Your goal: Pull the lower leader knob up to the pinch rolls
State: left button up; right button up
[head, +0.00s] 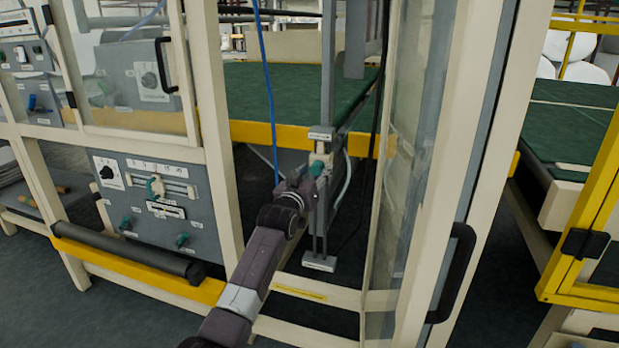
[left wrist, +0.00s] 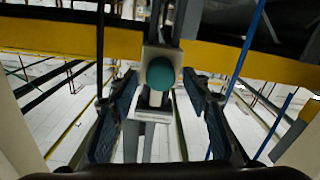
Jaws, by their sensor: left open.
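A teal knob (head: 317,168) sits on a pale block on a vertical grey rail (head: 328,80) inside the machine's open doorway. A small labelled plate (head: 320,133) is just above it and another (head: 319,263) is at the rail's foot. My left gripper (head: 299,190) reaches in close to the knob, and its arm partly hides the rail below. In the left wrist view the teal knob (left wrist: 162,74) faces the camera between the two spread fingers of my left gripper (left wrist: 160,82), with a gap on both sides. I cannot make out the pinch rolls for certain. My right gripper is not in view.
A glazed door (head: 405,150) with a black handle (head: 455,270) stands open right of the arm. A blue cord (head: 266,80) hangs left of the rail. A yellow beam (head: 255,131) and green bed (head: 290,95) lie behind. A control panel (head: 150,200) is at left.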

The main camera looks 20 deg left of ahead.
pick_arm(q)
jog(key=s, duration=1.1)
jog(key=shift+s+a, duration=0.25)
jog(key=shift+s, duration=0.15)
